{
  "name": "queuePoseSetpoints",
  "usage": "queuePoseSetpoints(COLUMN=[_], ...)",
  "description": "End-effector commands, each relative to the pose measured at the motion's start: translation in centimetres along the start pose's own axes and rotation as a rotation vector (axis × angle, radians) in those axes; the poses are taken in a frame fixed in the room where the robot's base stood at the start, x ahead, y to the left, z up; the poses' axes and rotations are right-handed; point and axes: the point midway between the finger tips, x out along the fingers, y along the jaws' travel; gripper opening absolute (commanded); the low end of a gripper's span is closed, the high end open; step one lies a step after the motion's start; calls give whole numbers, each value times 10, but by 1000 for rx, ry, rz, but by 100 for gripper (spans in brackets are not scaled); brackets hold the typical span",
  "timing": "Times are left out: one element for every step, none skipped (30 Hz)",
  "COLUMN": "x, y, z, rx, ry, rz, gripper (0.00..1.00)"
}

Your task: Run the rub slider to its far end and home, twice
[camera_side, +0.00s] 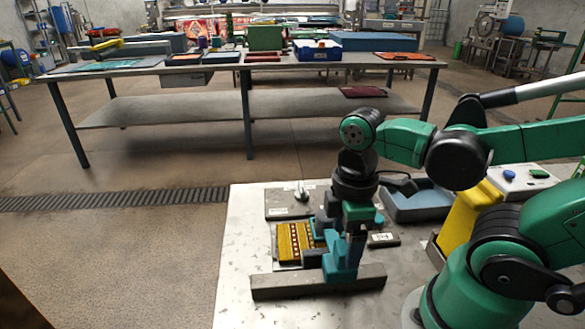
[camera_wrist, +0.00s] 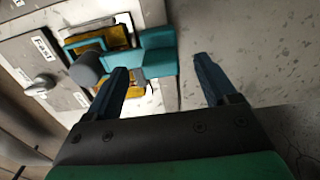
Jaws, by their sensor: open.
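The scrubber has a teal slider (camera_side: 342,262) beside a yellow patterned rug sample (camera_side: 288,242). In the wrist view the teal slider (camera_wrist: 157,52) reaches across the yellow sample (camera_wrist: 88,47), and a grey round knob (camera_wrist: 86,69) stands at its left part. My gripper (camera_side: 354,246) points down over the slider, partly covering it in the side view. In the wrist view my gripper (camera_wrist: 160,72) is open, with the teal block's end showing between and beyond the fingers. The knob lies left of the left finger. I cannot tell whether a finger touches the slider.
A dark grey bar (camera_side: 278,286) lies along the near side of the scrubber. A plate with a small knob (camera_side: 302,194) is behind it. A blue-grey tray (camera_side: 420,205) and a yellow stand (camera_side: 468,215) are to the right. The plate's left part is clear.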

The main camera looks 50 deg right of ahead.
Motion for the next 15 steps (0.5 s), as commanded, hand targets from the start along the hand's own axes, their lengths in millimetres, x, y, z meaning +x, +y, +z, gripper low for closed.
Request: queuePoseSetpoints(x=[-5,-8,-12,-15,-18,-21,-23,-24,-26,-27,-28,-29,-29,-29,-29], y=[0,0,0,0,0,0,0,0,0,0,0,0,0,0,0], z=[0,0,0,0,0,0,0,0,0,0,0,0,1,1,1], rx=[0,0,0,0,0,0,0,0,0,0,0,0,0,0,0], ry=[0,-1,-1,-1,-1,-1,-1,-1,-2,-2,-2,-2,-2,-2,-2], rz=[0,0,0,0,0,0,0,0,0,0,0,0,0,0,0], gripper=[79,79,79,79,79,79,79,79,79,79,79,79,79,79,79])
